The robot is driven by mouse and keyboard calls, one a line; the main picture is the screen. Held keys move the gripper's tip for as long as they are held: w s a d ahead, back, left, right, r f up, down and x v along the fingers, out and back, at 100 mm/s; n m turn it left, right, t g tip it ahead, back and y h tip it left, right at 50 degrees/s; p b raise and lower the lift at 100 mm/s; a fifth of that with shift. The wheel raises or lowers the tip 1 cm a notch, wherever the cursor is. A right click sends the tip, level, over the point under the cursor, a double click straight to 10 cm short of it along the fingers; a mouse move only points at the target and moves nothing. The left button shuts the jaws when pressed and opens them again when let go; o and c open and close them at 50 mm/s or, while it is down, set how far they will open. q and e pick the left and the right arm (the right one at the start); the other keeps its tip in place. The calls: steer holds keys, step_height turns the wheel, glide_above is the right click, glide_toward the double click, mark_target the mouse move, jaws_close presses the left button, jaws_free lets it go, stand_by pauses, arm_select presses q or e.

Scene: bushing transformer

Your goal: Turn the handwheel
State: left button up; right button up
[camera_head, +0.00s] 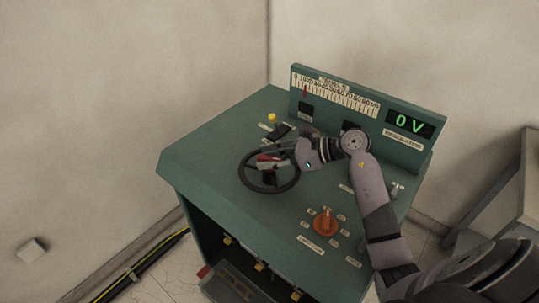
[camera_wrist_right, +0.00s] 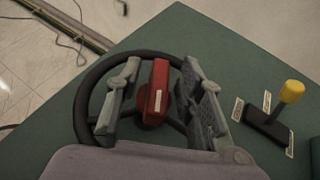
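The black handwheel (camera_head: 243,180) lies on the green top of the control desk, and it also shows in the right wrist view (camera_wrist_right: 88,88). It has a red handle (camera_wrist_right: 155,92) with a small white label, near the middle of the wheel in the wrist view. My right gripper (camera_head: 268,163) is over the wheel. In the wrist view its fingers (camera_wrist_right: 160,66) stand apart, one on each side of the red handle, with visible gaps. Part of the wheel is hidden by the fingers and palm. My left gripper is not in view.
The green desk (camera_head: 205,150) carries an orange rotary knob (camera_head: 325,222), a yellow-tipped lever (camera_wrist_right: 291,91) right of the gripper in the wrist view, and a raised panel with a scale (camera_head: 335,94) and a display reading 0 V (camera_head: 410,122). Cables (camera_head: 150,258) run along the floor.

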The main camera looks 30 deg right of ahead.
steer(key=shift+f, duration=0.15)
jaws_close()
stand_by(0.4)
steer(key=shift+f, duration=0.1)
